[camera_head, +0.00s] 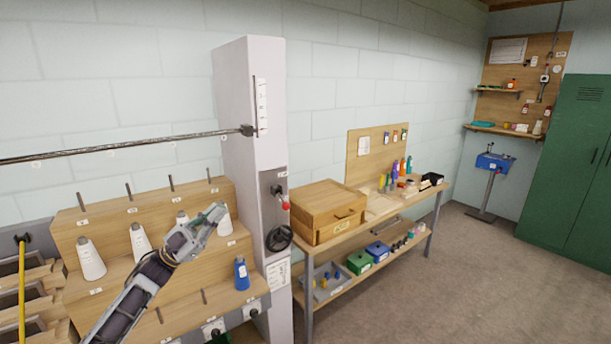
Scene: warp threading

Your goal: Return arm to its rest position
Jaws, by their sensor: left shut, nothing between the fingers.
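My left gripper (214,213) is shut and empty. Its arm comes in from the lower left, and the gripper points up and right in front of the wooden cone rack (85,218). White thread cones stand on the rack: one at the left (90,259), one beside it (140,243), one behind my gripper (182,218) and one just right of its tip (224,221). A blue cone (241,274) stands on the lower step, right of my arm. I cannot tell whether the gripper touches any cone. My right gripper does not show.
A tall grey column (247,110) with a red-tipped lever and black handwheel (279,238) stands right of the rack. A metal rod (120,146) runs left from it. A workbench (385,212) holds a wooden box (326,208). The floor (460,280) at right is clear.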

